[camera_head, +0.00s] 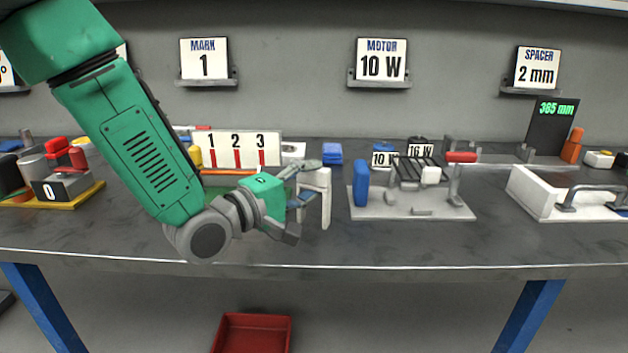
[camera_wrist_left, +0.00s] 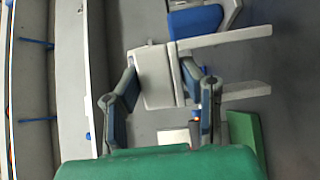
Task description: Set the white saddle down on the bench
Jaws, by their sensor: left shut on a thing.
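The white saddle (camera_head: 325,201) is a pale block with two legs pointing down, near the middle of the bench (camera_head: 330,252) in the head view. My left gripper (camera_head: 306,184) reaches it from the left and is shut on its upper part. In the left wrist view, the two fingers of my left gripper (camera_wrist_left: 160,76) sit on either side of the saddle body (camera_wrist_left: 157,88), and its legs extend right. The saddle looks upright; I cannot tell whether its feet touch the bench. My right gripper is not in view.
A grey fixture plate (camera_head: 400,210) with a blue block (camera_head: 360,184) stands just right of the saddle. A white tray (camera_head: 530,192) is farther right. A 1-2-3 sign (camera_head: 238,148) stands behind my arm. The bench's front strip is clear. A red bin (camera_head: 252,333) is below.

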